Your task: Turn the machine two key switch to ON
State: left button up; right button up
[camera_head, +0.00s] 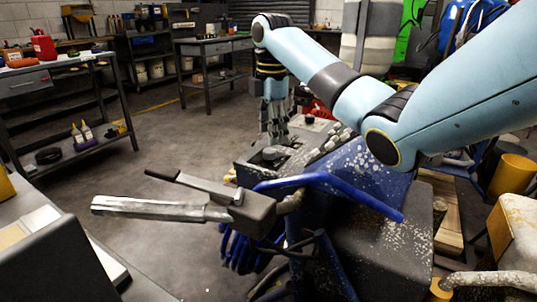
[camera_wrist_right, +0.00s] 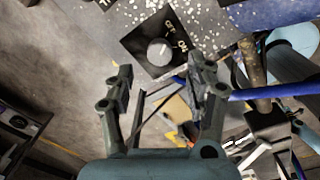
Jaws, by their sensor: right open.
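The key switch shows in the right wrist view as a square black plate (camera_wrist_right: 139,48) with OFF and ON lettering and a round grey knob (camera_wrist_right: 158,50). Which label the knob points to is hard to tell. In the head view, a dark round knob (camera_head: 270,155) sits on the machine's (camera_head: 345,185) speckled blue and grey top; I cannot tell for sure that it is the same switch. My right gripper (camera_head: 274,137) hangs fingers down just behind it. In the wrist view my right gripper (camera_wrist_right: 162,78) is open and empty, apart from the knob. My left gripper is not in view.
A blue bar (camera_head: 330,180) and a grey handle (camera_head: 165,208) stick out from the machine's near side. Workbenches (camera_head: 65,100) stand at the left and back. A yellow bin (camera_head: 512,174) stands at the right. The floor at left centre is clear.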

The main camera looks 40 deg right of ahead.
aim_at(270, 150)
notch_tip(270, 150, down, 4)
jog(key=shift+f+b, duration=0.2)
jog(key=shift+b, duration=0.2)
jog(key=shift+w+f, duration=0.1)
jog(key=shift+f, duration=0.35)
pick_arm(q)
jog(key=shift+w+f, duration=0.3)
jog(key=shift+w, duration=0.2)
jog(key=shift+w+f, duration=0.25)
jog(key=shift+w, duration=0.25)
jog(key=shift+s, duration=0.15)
pick_arm(e)
jog(key=c, duration=0.5)
grip_shut()
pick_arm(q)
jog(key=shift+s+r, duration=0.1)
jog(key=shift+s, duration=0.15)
pick_arm(e)
jog(key=shift+r, duration=0.1)
